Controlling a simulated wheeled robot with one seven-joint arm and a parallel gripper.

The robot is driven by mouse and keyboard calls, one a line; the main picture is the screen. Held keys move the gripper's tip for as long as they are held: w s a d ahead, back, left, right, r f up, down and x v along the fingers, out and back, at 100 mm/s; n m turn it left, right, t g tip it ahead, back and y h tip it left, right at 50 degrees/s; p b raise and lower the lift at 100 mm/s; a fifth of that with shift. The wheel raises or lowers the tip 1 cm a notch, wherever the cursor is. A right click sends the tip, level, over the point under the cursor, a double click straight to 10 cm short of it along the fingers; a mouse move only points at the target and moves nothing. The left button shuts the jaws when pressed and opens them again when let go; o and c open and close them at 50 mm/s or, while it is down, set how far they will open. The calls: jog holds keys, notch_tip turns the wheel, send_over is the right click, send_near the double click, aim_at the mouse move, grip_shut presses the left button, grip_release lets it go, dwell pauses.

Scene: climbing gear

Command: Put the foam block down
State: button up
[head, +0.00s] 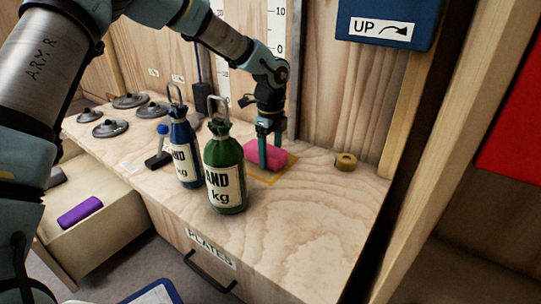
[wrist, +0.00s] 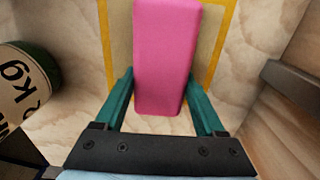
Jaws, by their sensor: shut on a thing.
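The foam block is a pink rounded block (head: 264,152) at the back of the wooden worktop, over a yellow-outlined square (head: 268,180). My gripper (head: 271,161) points down with its green fingers on either side of the block. In the wrist view the pink block (wrist: 165,55) lies between the two fingers (wrist: 163,100), which are shut on it. The yellow outline (wrist: 226,45) shows on both sides of the block there. I cannot tell whether the block touches the worktop or is just above it.
A green sand bag (head: 225,165) and a blue one (head: 183,150) stand left of my gripper. Several grey plates (head: 110,128) lie at far left. An open drawer holds a purple block (head: 80,212). The front right worktop is clear.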

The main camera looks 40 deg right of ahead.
aim_at(271, 151)
jog(key=o, duration=1.3)
jog(key=shift+f, duration=0.15)
notch_tip(271, 151, up, 8)
jog(key=p, duration=0.4)
jog(key=shift+f, duration=0.1)
jog(key=shift+s, duration=0.1)
